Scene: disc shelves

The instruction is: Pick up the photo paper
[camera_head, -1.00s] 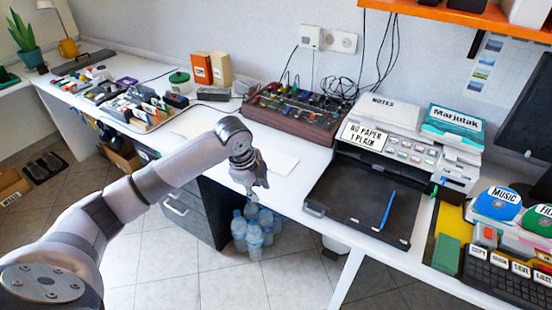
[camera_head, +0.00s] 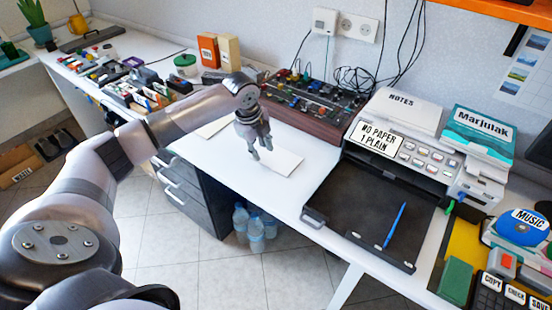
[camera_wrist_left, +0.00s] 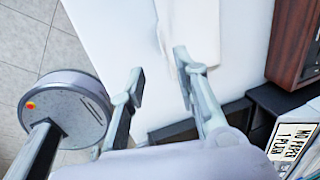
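Two blank white sheets lie on the white desk: a front sheet (camera_head: 284,162) just right of my left gripper, and a back sheet (camera_head: 214,127) partly behind my arm. I cannot tell from markings which is photo paper. My left gripper (camera_head: 261,153) points down over the desk by the front sheet's left edge. In the left wrist view its fingers (camera_wrist_left: 160,64) are apart with nothing between them. One finger overlaps the end of a pale sheet (camera_wrist_left: 195,25); contact is unclear. My right gripper is not in view.
A printer (camera_head: 408,140) labelled "NO PAPER 1 PLAIN" stands right, its black tray (camera_head: 350,215) pulled out with a blue pen (camera_head: 395,225) on it. A brown mixer box (camera_head: 325,122) stands behind the sheets. Water bottles (camera_head: 256,232) stand on the floor below.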

